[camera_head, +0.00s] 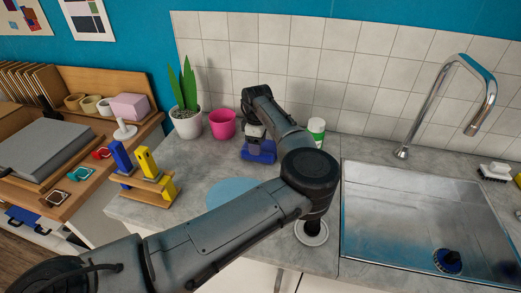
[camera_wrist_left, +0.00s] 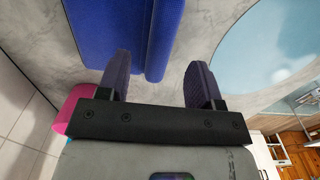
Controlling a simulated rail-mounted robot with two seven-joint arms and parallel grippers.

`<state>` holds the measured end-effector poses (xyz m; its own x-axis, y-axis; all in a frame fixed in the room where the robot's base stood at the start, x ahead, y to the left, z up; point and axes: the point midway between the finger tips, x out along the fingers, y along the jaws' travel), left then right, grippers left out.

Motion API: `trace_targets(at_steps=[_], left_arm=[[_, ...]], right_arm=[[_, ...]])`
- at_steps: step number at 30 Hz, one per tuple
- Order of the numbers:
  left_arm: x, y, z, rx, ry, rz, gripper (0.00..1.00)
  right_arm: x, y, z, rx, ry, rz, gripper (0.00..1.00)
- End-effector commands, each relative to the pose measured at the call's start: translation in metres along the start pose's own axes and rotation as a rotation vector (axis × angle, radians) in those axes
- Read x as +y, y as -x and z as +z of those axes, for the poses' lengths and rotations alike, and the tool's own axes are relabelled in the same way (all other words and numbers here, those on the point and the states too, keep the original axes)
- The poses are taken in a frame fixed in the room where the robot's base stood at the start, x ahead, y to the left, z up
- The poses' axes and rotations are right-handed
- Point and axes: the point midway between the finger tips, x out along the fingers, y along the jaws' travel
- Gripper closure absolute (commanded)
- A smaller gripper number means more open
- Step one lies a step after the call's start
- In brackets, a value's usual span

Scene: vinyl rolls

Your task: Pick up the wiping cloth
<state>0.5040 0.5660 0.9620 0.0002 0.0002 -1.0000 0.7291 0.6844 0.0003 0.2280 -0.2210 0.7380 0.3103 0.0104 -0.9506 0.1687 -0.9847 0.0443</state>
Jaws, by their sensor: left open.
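The wiping cloth is a folded blue piece (camera_head: 262,155) on the grey counter in the head view, behind my left arm. In the left wrist view the blue cloth (camera_wrist_left: 122,28) fills the upper middle, with a fold running along its right side. My left gripper (camera_head: 256,138) is over the cloth in the head view, its fingers largely hidden. In the left wrist view the gripper (camera_wrist_left: 160,80) is open, its two dark fingers apart. The cloth's near end reaches between the fingers, closer to the left one; whether they touch is unclear. My right gripper is not in view.
A pink cup (camera_head: 222,124) and a potted plant (camera_head: 187,118) stand left of the cloth. A light blue disc (camera_head: 232,190) lies in front, partly behind my arm. The sink (camera_head: 420,200) is at right.

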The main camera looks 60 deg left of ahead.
Motion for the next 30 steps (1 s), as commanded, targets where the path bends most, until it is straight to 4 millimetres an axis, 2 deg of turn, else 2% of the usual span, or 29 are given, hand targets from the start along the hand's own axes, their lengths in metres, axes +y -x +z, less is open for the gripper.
trace_targets(at_steps=[3,9,18,30], left_arm=[[-0.001,-0.014,0.000,-0.002,0.000,-0.002,0.40],[-0.001,-0.033,-0.001,0.000,0.000,-0.001,0.40],[-0.001,-0.036,-0.001,0.000,0.000,0.000,0.40],[-0.001,-0.036,0.000,0.000,0.000,0.000,0.79]], right_arm=[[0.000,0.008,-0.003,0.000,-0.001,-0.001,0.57],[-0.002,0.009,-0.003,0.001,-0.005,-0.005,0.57],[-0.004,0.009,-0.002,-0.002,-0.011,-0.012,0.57],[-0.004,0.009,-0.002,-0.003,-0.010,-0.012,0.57]])
